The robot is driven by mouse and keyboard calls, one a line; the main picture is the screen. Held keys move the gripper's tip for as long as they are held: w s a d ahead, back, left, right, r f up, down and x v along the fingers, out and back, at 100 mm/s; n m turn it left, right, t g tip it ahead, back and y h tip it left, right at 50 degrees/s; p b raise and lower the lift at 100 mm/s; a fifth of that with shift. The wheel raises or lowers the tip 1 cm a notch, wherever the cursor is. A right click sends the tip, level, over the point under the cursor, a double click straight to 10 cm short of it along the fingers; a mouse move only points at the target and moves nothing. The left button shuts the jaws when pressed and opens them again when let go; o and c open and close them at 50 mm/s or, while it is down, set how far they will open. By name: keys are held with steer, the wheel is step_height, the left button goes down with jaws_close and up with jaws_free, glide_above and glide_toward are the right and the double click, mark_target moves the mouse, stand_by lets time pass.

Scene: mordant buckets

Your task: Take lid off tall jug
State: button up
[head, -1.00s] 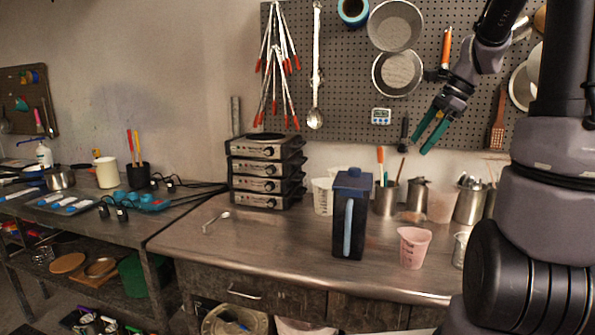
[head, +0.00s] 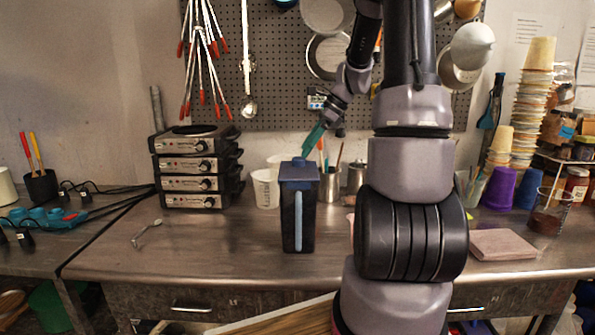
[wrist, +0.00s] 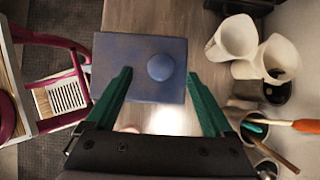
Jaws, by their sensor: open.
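The tall jug (head: 290,230) is dark, with a light blue handle strip, and stands upright on the metal counter. Its blue lid (head: 299,171) with a raised knob sits on top. In the wrist view the lid (wrist: 120,60) shows from above as a blue square with a round knob (wrist: 160,67). My gripper (head: 314,142) has green fingers and hangs above and slightly behind the lid in the head view. In the wrist view the open fingers (wrist: 160,85) point toward the lid, with the knob between their lines. I cannot tell that they touch it.
White cups (wrist: 238,38) and a container with utensils (wrist: 265,130) stand close to the jug. Stacked hot plates (head: 192,168) stand to the left.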

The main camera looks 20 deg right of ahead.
mark_target(301, 158)
steer(key=shift+x, duration=2)
steer(key=shift+d, duration=0.1)
jaws_close()
steer(key=shift+w+r, duration=0.1)
